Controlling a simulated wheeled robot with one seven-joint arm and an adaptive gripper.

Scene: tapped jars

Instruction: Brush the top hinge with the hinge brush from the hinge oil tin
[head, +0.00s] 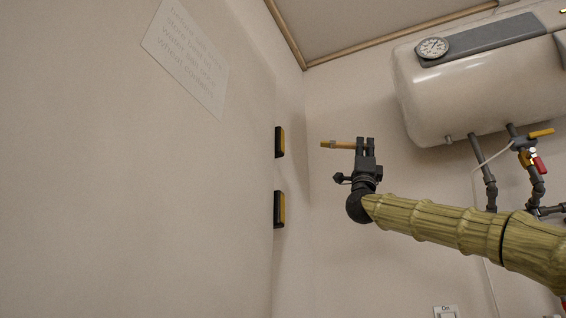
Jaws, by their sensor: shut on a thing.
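The top hinge (280,142), a small black and yellow fitting, sits on the edge of the pale panel at left. My gripper (365,144) points up and is shut on the hinge brush (345,145). The brush is a thin tan stick with a darker band near its left end. It lies about level, its left end towards the top hinge, with a gap between them in the picture. How far apart they are in depth I cannot tell. The hinge oil tin is not in view.
A second black and yellow hinge (279,209) sits below the top one. A sheet of faint writing (186,56) is on the pale panel. A white tank (485,85) with a gauge, pipes and valves (530,150) stands at right. A small labelled plate (446,312) is low on the wall.

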